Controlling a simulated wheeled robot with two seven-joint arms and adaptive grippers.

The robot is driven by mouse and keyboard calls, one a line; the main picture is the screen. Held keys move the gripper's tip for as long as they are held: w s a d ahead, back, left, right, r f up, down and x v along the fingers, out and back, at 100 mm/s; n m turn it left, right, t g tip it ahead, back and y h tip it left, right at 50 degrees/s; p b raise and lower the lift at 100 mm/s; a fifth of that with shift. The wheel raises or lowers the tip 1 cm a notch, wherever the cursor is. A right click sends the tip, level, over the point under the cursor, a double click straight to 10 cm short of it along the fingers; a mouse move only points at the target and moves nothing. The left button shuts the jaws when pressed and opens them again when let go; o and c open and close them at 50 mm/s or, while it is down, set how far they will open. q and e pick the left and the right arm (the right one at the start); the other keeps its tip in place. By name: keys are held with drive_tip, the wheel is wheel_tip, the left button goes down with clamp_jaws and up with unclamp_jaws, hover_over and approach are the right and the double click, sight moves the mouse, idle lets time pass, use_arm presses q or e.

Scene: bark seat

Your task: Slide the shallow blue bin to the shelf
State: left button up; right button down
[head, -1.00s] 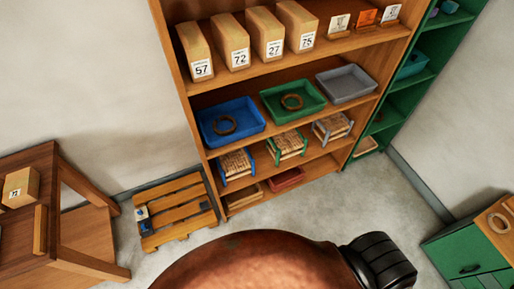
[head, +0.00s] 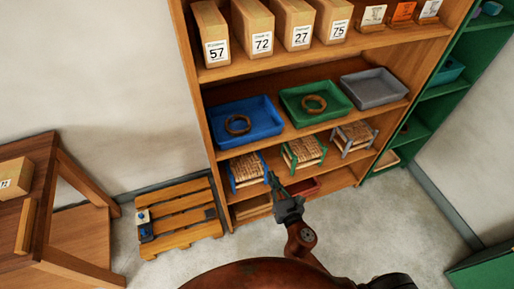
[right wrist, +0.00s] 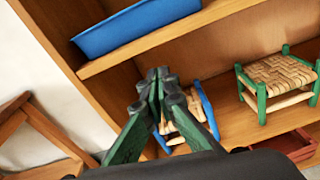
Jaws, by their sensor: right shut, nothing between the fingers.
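The shallow blue bin (head: 262,122) sits on the middle shelf (head: 310,137) of the wooden rack, at its left end, with a brown ring (head: 238,125) in it. In the right wrist view the bin (right wrist: 130,27) shows at the top, above and apart from my gripper. My right gripper (head: 271,178) is shut and empty, below the bin, in front of the shelf with the small stools. In the right wrist view its closed fingertips (right wrist: 158,74) overlap the blue stool (right wrist: 207,108) and partly hide it. My left gripper is out of view.
A green bin (head: 335,113) with a ring and a grey bin (head: 372,98) stand right of the blue one. Blue, green (head: 303,152) and grey stools (head: 354,137) stand below. A pallet (head: 185,215) lies on the floor at left. A wooden table (head: 50,200) stands further left.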

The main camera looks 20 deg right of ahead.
drive_tip(key=n+t, duration=0.1)
drive_tip(key=n, duration=0.1)
approach(255, 139)
drive_tip(key=w+b, duration=0.1)
drive_tip(key=w, duration=0.4)
drive_tip(key=shift+w+a, duration=0.1)
drive_tip(key=shift+w, duration=0.15)
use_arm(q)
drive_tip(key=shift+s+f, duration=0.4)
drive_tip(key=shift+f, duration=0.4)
use_arm(e)
drive_tip(key=shift+w, duration=0.7)
